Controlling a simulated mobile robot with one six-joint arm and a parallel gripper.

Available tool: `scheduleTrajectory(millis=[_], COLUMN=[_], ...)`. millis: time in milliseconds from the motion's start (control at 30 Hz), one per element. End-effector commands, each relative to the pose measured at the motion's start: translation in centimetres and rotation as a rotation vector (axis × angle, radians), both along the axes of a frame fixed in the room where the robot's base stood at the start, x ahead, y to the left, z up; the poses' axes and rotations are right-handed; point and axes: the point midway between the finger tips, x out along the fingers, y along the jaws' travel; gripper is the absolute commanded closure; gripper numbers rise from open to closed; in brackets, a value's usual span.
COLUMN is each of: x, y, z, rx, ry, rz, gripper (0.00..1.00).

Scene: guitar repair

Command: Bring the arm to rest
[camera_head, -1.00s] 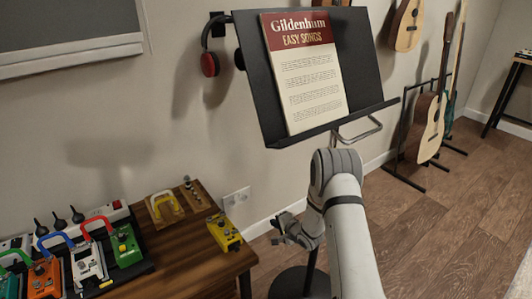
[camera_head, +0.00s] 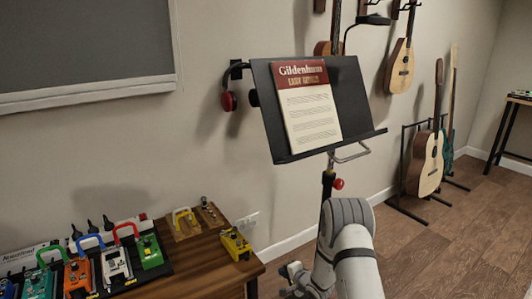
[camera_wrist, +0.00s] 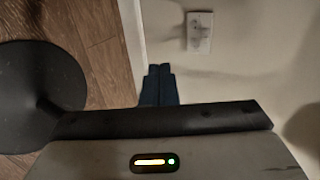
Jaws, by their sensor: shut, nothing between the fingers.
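My gripper (camera_head: 290,280) is low in the head view, in front of the wall and to the right of the wooden table (camera_head: 205,264). My white and grey arm (camera_head: 355,260) reaches down beside it. In the wrist view my gripper's dark blue fingers (camera_wrist: 158,86) are together and hold nothing. They point at the foot of the wall, with wooden floor on the left side of that view.
A music stand (camera_head: 350,105) holds a songbook (camera_head: 308,110); its round base (camera_wrist: 35,95) is near my gripper. A yellow pedal (camera_head: 236,243) sits at the table's edge. Several coloured pedals are at left. Guitars (camera_head: 427,155) stand at right. A wall outlet (camera_wrist: 200,32) is near.

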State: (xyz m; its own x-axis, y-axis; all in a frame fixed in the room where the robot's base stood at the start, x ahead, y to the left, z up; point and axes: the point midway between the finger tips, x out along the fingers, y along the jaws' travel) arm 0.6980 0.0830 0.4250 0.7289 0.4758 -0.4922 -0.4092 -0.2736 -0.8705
Motion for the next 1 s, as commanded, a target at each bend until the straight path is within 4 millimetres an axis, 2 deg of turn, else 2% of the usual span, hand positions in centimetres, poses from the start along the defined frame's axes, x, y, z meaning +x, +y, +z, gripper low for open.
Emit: scheduleTrajectory(millis=[33,367,467,567,667,767,867,1000], x=[0.3,0.6,0.5,0.1,-0.9,-2.7,-5.1,-9.5], y=[-0.3,-2.0,-2.7,-3.7,-4.9,-6.3,-7.5,-8.9], z=[1.8,8.8,11.7,15.4,20.3,26.1,31.3,38.2], rx=[-0.025,-0.209,-0.281,-0.366,-0.473,-0.597,-0.709,-0.839], ry=[-0.011,-0.029,-0.03,-0.03,-0.021,0.002,0.037,0.099], rz=[-0.001,-0.001,0.0,0.004,0.012,0.031,0.06,0.119], gripper=[1.0,1.0,1.0,1.0,1.0,1.0,1.0,1.0])
